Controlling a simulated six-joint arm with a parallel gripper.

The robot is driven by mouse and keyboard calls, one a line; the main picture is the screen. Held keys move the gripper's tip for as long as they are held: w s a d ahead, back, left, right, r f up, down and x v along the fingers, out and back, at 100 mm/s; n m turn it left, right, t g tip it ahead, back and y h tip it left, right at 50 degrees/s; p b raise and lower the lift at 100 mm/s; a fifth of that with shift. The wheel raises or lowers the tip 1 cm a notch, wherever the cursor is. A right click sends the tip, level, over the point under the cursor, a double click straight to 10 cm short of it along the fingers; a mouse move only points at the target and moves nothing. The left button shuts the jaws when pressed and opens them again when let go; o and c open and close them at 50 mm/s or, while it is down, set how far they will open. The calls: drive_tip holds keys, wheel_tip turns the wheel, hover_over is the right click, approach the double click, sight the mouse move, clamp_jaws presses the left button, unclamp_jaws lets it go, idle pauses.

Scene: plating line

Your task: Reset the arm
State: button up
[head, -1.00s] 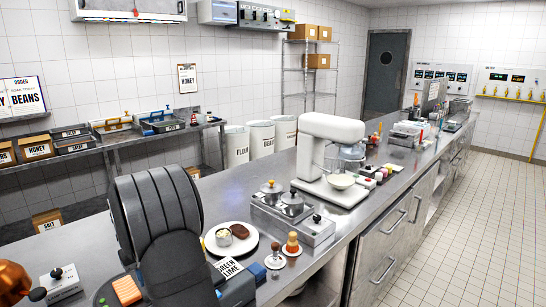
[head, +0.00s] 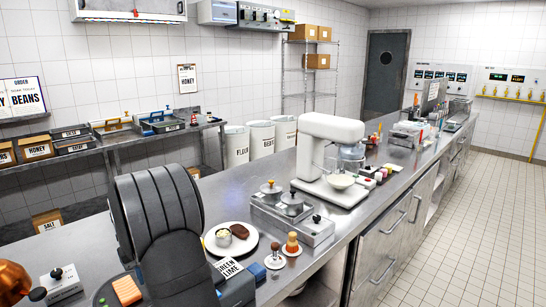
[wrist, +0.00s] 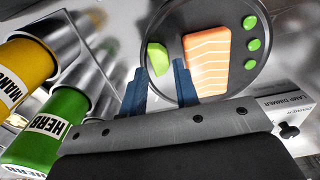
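My gripper (wrist: 160,70) shows in the wrist view with its two blue fingers apart and nothing between them that I can see held. Beyond the fingertips is a dark round plate (wrist: 220,82) bearing an orange salmon piece (wrist: 207,60), a green wedge (wrist: 157,57) and several green dots. The wedge appears in line with the gap between the fingers; its distance from them is unclear. In the head view, my dark grey arm fills the lower left and hides the gripper. The salmon (head: 127,290) and the plate's edge (head: 103,292) show to its left.
In the wrist view, a yellow bottle (wrist: 22,75) and a green bottle labelled HERB (wrist: 48,130) stand at left; a lamp dimmer box (wrist: 290,110) is at right.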

wheel_tip(320, 180, down, 2)
drive_tip(key=shift+f, duration=0.1)
drive_tip(key=shift+r, duration=0.35)
wheel_tip(320, 180, up, 10)
drive_tip(key=f, duration=0.1)
drive_tip(key=s+d, duration=1.2)
drive_tip(key=d, duration=0.3)
drive_tip(key=a+f, duration=0.1)
drive_tip(key=a, duration=0.2)
drive_tip(key=a+f, duration=0.2)
drive_tip(key=a, duration=0.2)
drive_tip(key=s+a+f, duration=0.1)
drive_tip(key=a+f, duration=0.1)
drive_tip(key=a, duration=0.1)
drive_tip(key=shift+s+a+f, duration=0.1)
drive_tip(key=shift+a+f, duration=0.15)
drive_tip(key=shift+a, duration=0.05)
drive_tip(key=f, duration=0.1)
drive_tip(key=a+f, duration=0.1)
drive_tip(key=f, duration=0.1)
drive_tip(key=shift+s, duration=0.1)
drive_tip(key=shift+f, duration=0.5)
